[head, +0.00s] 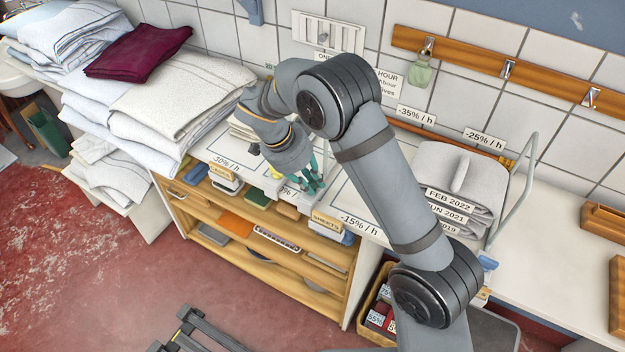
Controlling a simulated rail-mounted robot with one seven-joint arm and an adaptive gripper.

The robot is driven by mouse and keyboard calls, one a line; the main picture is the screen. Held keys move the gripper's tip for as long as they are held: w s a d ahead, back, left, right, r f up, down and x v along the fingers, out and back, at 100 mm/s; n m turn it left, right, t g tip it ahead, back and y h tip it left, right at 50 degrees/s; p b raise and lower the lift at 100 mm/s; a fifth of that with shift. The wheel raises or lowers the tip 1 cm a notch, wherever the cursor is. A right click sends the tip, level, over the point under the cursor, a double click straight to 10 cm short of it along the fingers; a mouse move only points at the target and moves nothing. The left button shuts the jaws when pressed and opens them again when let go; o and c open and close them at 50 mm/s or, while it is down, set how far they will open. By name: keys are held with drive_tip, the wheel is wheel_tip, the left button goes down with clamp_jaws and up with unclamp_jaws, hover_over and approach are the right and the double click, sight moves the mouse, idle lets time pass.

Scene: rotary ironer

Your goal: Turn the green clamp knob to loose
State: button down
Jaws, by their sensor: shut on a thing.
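My gripper (312,180) is at the end of the grey arm, low over the front part of the white counter. Teal-green parts show at its tip; I cannot tell which are fingers and which belong to a held thing. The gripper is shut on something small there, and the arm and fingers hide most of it. I cannot make out a separate green clamp knob or which way it is turned.
Folded white linen (180,95) is stacked at left, with a maroon cloth (138,52) on top. Grey pads (465,185) lie beside a metal frame at right. A green tag (420,73) hangs from the hook rail (470,58). Wooden shelves (290,262) are below the counter.

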drive_tip(key=shift+w+d, duration=0.2)
drive_tip(key=shift+s+a, duration=0.15)
drive_tip(key=shift+s, duration=0.05)
drive_tip(key=n+b, duration=0.1)
drive_tip(key=b, duration=0.2)
drive_tip(key=shift+f+t, duration=0.3)
drive_tip(key=n+b, duration=0.1)
drive_tip(key=b, duration=0.1)
drive_tip(key=shift+n+y+b, duration=0.3)
drive_tip(key=shift+n+b, duration=0.05)
drive_tip(key=shift+n, duration=0.05)
drive_tip(key=n+t+b, duration=0.1)
drive_tip(key=n+b, duration=0.1)
drive_tip(key=b, duration=0.1)
drive_tip(key=shift+r+n+y+b, duration=0.1)
drive_tip(key=shift+n+y+b, duration=0.2)
drive_tip(key=shift+r+n+t+b, duration=0.15)
drive_tip(key=shift+n+t+b, duration=0.15)
drive_tip(key=shift+n+b, duration=0.5)
drive_tip(key=shift+r+y, duration=0.1)
drive_tip(key=shift+y, duration=0.2)
